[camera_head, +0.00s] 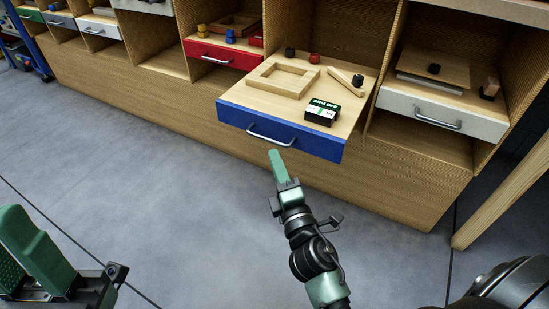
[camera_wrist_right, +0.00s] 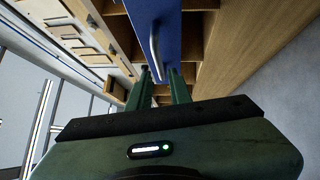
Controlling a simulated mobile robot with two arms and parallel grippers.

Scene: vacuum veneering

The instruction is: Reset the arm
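My right gripper (camera_head: 277,163) has green fingers and points at the pulled-out blue drawer (camera_head: 320,147) in the head view. In the right wrist view its two fingers (camera_wrist_right: 160,82) stand apart with nothing between them. The drawer's metal handle (camera_head: 270,136) is just beyond the fingertips. In the right wrist view the handle (camera_wrist_right: 155,48) lies ahead of the gap, apart from the fingers as far as I can see. My left gripper (camera_head: 35,250) is at the lower left corner of the head view, over the floor, partly cut off; its finger gap is unclear.
Grey floor (camera_head: 180,170) is clear in front.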

